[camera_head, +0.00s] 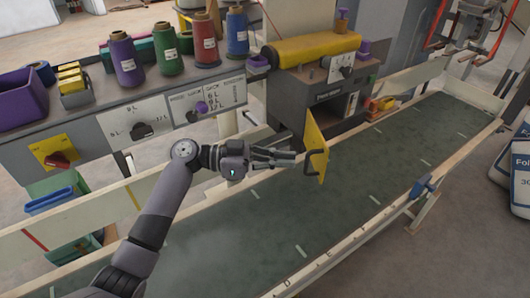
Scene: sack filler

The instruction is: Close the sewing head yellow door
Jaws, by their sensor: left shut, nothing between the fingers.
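The sewing head (318,85) is a dark grey box with a yellow top cover, standing at the far side of the conveyor. Its yellow door (317,148) stands open, swung out toward me over the belt, with a dark handle near its lower left edge. The front opening of the sewing head shows to the right of the door. My left gripper (294,158) is shut and empty, with its fingertips just left of the yellow door. I cannot tell whether they touch it. My right gripper is not in view.
The green conveyor belt (235,222) runs diagonally below, with a pale near rail and a blue clamp (423,187). A grey control panel (185,105) with several thread spools stands at left. Stacked sacks (521,165) lie at right. The belt right of the door is clear.

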